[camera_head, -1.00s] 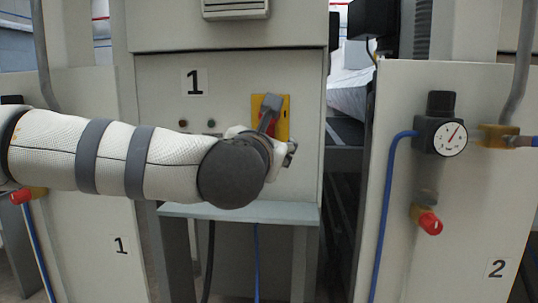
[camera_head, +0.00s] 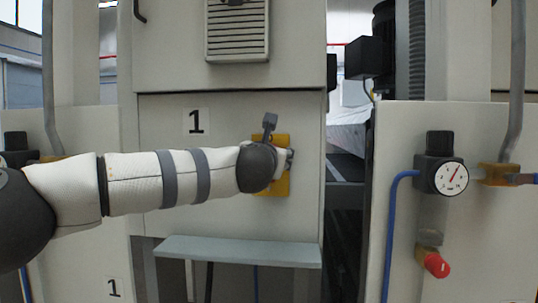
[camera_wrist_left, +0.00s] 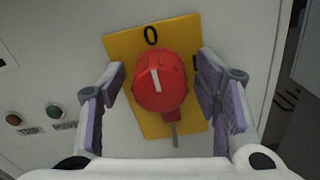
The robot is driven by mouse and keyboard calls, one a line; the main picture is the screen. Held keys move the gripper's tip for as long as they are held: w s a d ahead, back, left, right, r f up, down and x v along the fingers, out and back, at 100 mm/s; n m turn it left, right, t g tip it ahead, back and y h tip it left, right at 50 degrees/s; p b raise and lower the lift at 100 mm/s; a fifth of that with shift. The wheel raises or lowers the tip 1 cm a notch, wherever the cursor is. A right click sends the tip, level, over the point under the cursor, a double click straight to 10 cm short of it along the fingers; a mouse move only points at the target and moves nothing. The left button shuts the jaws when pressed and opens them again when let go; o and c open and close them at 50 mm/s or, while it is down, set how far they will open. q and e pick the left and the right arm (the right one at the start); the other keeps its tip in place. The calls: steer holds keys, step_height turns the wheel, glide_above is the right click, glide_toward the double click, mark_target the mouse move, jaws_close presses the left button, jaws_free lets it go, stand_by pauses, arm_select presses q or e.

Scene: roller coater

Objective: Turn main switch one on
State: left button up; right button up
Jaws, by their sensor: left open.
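Main switch one is a red rotary knob (camera_wrist_left: 162,80) with a white line on a yellow plate (camera_wrist_left: 187,136). In the left wrist view the line runs nearly upright, its top toward the "0" mark. In the head view my arm hides the knob, and part of the yellow plate (camera_head: 283,180) shows beside the cabinet's number 1. My left gripper (camera_wrist_left: 166,90) is open, with one purple-padded finger on each side of the knob. Small gaps show between fingers and knob. My right gripper is not in view.
A green button (camera_wrist_left: 54,111) and a brown button (camera_wrist_left: 14,118) sit left of the plate. A grey shelf (camera_head: 237,252) juts out below the switch. A gauge (camera_head: 450,177) and a red-capped valve (camera_head: 437,265) are on the right panel.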

arm_select(q)
steer(key=shift+c, duration=0.4)
steer(key=c, duration=1.1)
steer(key=shift+o, duration=0.2)
steer(key=shift+r, duration=0.1)
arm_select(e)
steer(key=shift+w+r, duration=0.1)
arm_select(q)
steer(key=m, duration=0.1)
steer(key=m+p, duration=0.1)
steer(key=shift+s+r+m, duration=0.15)
steer(key=shift+r+m, duration=0.05)
steer(key=shift+m, duration=0.1)
steer(key=m+p, duration=0.1)
steer(key=m, duration=0.2)
steer(key=shift+f+m, duration=0.1)
steer(key=shift+m, duration=0.3)
steer(key=m+p, duration=0.1)
steer(key=m, duration=0.4)
steer(key=shift+f, duration=0.15)
steer(key=m, duration=0.6)
steer(key=shift+f, duration=0.1)
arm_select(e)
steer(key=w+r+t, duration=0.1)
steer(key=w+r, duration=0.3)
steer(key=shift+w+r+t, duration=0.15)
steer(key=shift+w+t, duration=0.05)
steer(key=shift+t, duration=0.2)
arm_select(q)
steer(key=shift+m, duration=0.4)
